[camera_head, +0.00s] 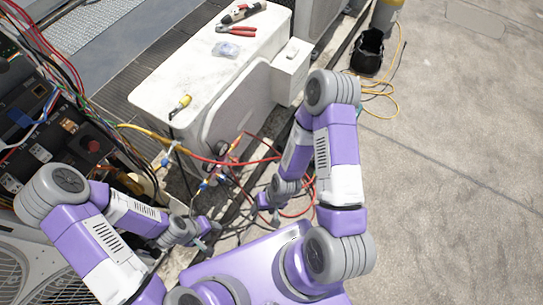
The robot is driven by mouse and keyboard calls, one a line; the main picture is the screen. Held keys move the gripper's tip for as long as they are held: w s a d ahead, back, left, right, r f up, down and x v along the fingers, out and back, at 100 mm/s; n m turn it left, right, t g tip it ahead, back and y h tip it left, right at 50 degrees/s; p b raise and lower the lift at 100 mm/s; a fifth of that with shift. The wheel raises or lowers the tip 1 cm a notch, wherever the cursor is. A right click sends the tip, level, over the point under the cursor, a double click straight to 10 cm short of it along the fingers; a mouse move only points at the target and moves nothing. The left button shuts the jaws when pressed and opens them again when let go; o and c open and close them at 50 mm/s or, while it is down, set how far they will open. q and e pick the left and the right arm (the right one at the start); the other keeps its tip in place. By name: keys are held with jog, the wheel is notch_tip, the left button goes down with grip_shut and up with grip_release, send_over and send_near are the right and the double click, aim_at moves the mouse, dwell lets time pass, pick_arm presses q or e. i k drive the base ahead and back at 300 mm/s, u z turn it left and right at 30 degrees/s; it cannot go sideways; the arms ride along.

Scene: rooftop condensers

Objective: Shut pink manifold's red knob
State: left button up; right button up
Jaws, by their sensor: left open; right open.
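A small manifold with hoses (217,165) hangs at the near end of the white condenser. It is too small to tell its pink body or its red knob apart with certainty. Reddish and orange parts show near its top, and blue parts show lower down. My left gripper (207,227) is open, below and slightly left of the manifold, apart from it. My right gripper (266,203) is open, to the right of and below the manifold, among red hoses, with no object seen in it.
The white condenser (175,62) carries red-handled pliers (236,30), a clear bag (226,49) and a yellow fitting (182,103). Yellow and red hoses run around the manifold. An open electrical box (40,135) stands left. A black bucket (367,52) stands far right.

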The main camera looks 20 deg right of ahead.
aim_at(235, 161)
jog(key=u, duration=0.2)
jog(key=k, duration=0.95)
jog(key=z, duration=0.4)
jog(key=i, duration=1.35)
jog(key=u, duration=0.7)
